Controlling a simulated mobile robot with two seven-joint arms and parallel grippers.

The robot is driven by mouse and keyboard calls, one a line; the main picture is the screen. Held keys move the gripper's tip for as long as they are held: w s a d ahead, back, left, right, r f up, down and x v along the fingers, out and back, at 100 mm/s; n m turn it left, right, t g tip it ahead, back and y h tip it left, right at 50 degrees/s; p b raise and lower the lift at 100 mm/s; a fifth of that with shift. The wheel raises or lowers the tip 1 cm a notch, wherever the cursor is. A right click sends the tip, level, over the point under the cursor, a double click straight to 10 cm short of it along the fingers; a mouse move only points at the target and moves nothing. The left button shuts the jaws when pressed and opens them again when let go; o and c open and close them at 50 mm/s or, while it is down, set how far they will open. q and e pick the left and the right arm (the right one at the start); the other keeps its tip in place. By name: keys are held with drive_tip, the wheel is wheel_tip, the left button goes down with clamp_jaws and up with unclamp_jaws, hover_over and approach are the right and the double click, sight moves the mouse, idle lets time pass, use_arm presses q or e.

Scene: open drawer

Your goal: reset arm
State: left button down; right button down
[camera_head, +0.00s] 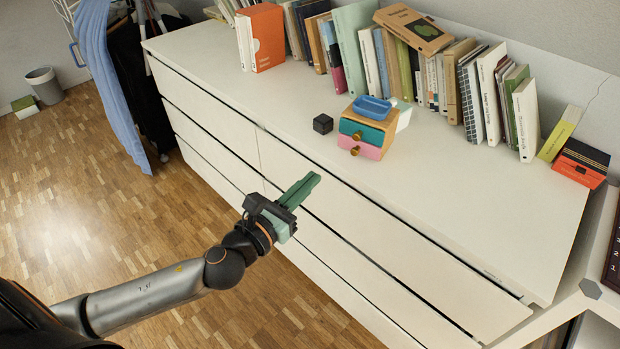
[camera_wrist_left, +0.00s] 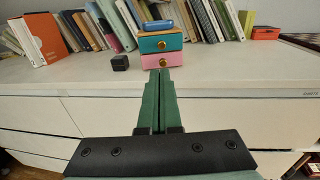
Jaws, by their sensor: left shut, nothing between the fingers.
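My left gripper (camera_head: 312,180) reaches in from the left in the head view, with its green fingers shut and nothing between them. It is in front of the white dresser (camera_head: 470,215), apart from the small drawer box. In the left wrist view the closed fingers (camera_wrist_left: 162,75) point at the small drawer box. That box has a teal upper drawer (camera_head: 362,133) and a pink lower drawer (camera_head: 358,149), each with a round knob, and both look closed. A blue tray (camera_head: 372,107) sits on top of it. My right gripper is not in view.
A black cube (camera_head: 323,123) stands left of the drawer box. A row of books (camera_head: 352,45) lines the back of the dresser top. A black and orange box (camera_head: 581,163) is at its right end. The dresser top's front part is clear.

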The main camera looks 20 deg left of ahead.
use_arm(q)
drive_tip(key=shift+s, duration=0.15)
